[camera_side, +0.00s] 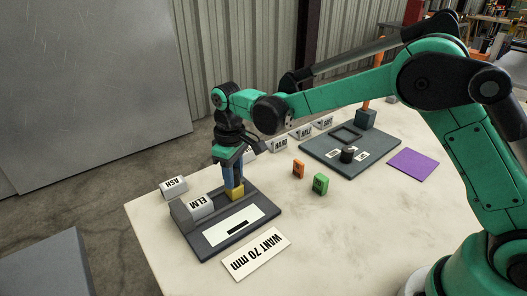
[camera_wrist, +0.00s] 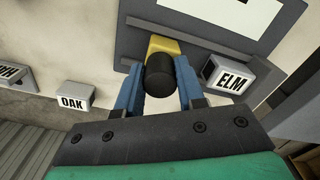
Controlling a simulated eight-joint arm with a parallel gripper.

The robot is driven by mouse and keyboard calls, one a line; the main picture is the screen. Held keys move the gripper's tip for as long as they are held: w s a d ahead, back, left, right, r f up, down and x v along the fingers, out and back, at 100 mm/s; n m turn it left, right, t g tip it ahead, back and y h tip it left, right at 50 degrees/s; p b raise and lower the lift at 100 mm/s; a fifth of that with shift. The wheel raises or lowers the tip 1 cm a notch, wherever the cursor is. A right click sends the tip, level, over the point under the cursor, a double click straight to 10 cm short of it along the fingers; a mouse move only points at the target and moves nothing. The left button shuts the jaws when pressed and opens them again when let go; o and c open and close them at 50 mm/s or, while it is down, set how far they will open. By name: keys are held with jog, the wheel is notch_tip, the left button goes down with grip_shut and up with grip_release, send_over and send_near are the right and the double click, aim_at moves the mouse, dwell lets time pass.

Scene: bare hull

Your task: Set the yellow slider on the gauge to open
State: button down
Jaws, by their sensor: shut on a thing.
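The gauge (camera_side: 208,246) is a dark grey plate near the table's front left, with a white panel and a short black bar on it. The yellow slider (camera_side: 235,192) sits at the gauge's back edge, right of the ELM block (camera_side: 199,205). My gripper (camera_side: 233,182) points down and is shut on the slider. In the wrist view its blue fingers (camera_wrist: 159,88) stand either side of a black round knob (camera_wrist: 159,75), with the yellow slider (camera_wrist: 163,44) showing behind the knob. The knob partly hides the slider. I cannot read an "open" mark.
A "WANT 70 mm" card (camera_side: 256,254) lies in front of the gauge. The ASH block (camera_side: 173,187) is behind it; the OAK block (camera_wrist: 74,95) shows in the wrist view. Orange (camera_side: 298,169) and green (camera_side: 320,184) blocks, a grey board (camera_side: 378,140) and purple mat (camera_side: 413,163) lie right.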

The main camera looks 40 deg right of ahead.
aim_at(235, 171)
jog(key=c, duration=0.5)
grip_release()
jog(key=shift+c, duration=0.2)
jog(key=shift+r, duration=2.85)
jog(key=shift+s+d+r, duration=0.15)
jog(key=shift+d+r, duration=0.05)
jog(key=shift+r, duration=0.15)
jog(key=s+d+r+m+t, duration=0.1)
jog(key=s+d+m+t, duration=0.1)
jog(key=s, duration=0.5)
jog(key=s+d+r+m+t, duration=0.1)
jog(key=s+d+m+t, duration=0.2)
jog(key=s+d+t, duration=0.2)
jog(key=s+d, duration=0.1)
jog(key=s, duration=0.2)
jog(key=shift+d+r, duration=0.3)
jog(key=shift+d, duration=0.05)
